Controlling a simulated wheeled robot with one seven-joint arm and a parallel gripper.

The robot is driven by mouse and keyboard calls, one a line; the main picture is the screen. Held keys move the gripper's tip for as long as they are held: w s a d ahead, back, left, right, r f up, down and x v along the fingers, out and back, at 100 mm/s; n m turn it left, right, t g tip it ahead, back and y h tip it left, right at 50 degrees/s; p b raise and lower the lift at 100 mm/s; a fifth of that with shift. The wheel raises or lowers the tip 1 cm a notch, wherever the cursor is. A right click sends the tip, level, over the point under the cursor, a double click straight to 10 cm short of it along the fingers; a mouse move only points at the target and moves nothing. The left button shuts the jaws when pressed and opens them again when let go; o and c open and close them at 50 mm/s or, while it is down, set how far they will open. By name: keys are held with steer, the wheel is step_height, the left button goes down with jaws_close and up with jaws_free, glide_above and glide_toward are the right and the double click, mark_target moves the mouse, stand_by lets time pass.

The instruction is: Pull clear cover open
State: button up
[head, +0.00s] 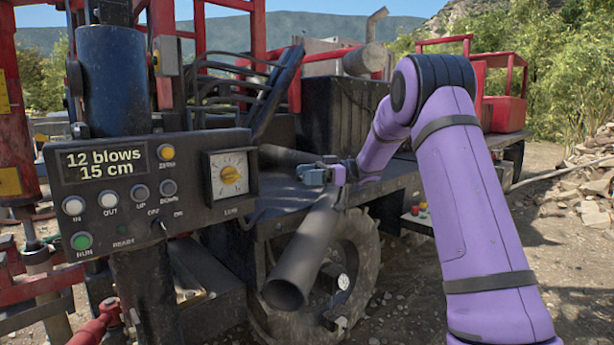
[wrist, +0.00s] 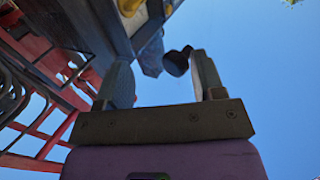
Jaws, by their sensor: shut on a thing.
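The dark control panel (head: 150,185) is at the left in the head view. Its square white dial with a yellow knob (head: 229,174) is at its right end. I cannot make out the outline of a clear cover in either view. My gripper (head: 312,174) is to the right of the dial, a short gap away, pointing toward the panel. In the wrist view its two fingers (wrist: 163,80) stand apart with a small dark rounded piece (wrist: 177,62) by the right finger. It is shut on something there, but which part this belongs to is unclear.
A dark open-ended tube (head: 294,260) slants down just below my gripper, in front of a large wheel (head: 345,245). The panel's edge also shows in the wrist view (wrist: 100,20), with red frame bars (wrist: 45,130) at left. Open sky fills the right.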

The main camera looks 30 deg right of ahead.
steer(key=s+d, duration=0.2)
steer(key=d, duration=0.8)
steer(key=shift+d, duration=0.15)
